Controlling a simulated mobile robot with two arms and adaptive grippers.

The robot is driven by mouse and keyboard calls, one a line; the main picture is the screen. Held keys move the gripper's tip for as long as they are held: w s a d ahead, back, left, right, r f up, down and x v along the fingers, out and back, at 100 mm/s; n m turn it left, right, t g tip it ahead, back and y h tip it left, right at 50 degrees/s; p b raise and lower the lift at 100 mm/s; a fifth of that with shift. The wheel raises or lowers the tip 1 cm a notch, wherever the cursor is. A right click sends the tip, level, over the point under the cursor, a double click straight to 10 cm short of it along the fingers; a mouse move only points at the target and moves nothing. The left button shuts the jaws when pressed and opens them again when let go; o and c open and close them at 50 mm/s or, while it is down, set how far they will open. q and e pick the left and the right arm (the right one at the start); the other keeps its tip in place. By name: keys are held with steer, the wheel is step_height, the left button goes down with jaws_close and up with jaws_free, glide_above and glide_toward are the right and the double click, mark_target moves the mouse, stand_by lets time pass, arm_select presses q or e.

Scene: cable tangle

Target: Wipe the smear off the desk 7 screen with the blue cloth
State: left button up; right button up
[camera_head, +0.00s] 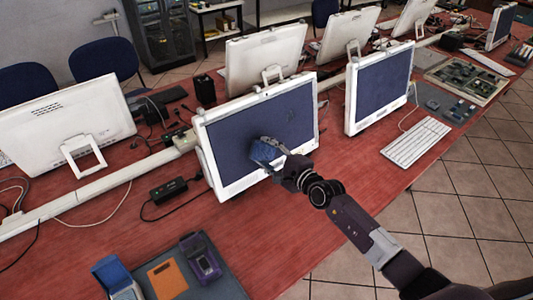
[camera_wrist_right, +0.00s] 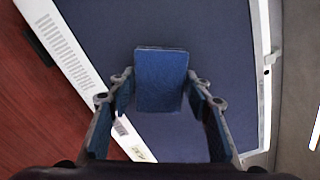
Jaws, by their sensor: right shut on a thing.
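My right gripper (camera_head: 273,153) is shut on the blue cloth (camera_head: 263,150). It holds the cloth at the lower middle of the dark blue screen (camera_head: 238,133) of a white monitor in the centre of the head view. In the right wrist view the cloth (camera_wrist_right: 160,75) stands between the two fingers, with the screen (camera_wrist_right: 215,35) behind it. I cannot tell whether the cloth touches the glass. A faint darker mark (camera_head: 291,115), possibly the smear, shows on the screen up and right of the cloth. No desk number is readable. My left gripper is not in view.
A second white monitor (camera_head: 380,88) stands to the right, with a white keyboard (camera_head: 416,142) before it. A black adapter (camera_head: 168,190) and cables lie on the left. A grey mat (camera_head: 225,284) holds several small items. Red desk is bare below the screen.

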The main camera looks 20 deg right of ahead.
steer(key=shift+b+x, duration=0.45)
steer(key=shift+x, duration=0.55)
steer(key=shift+d, duration=0.15)
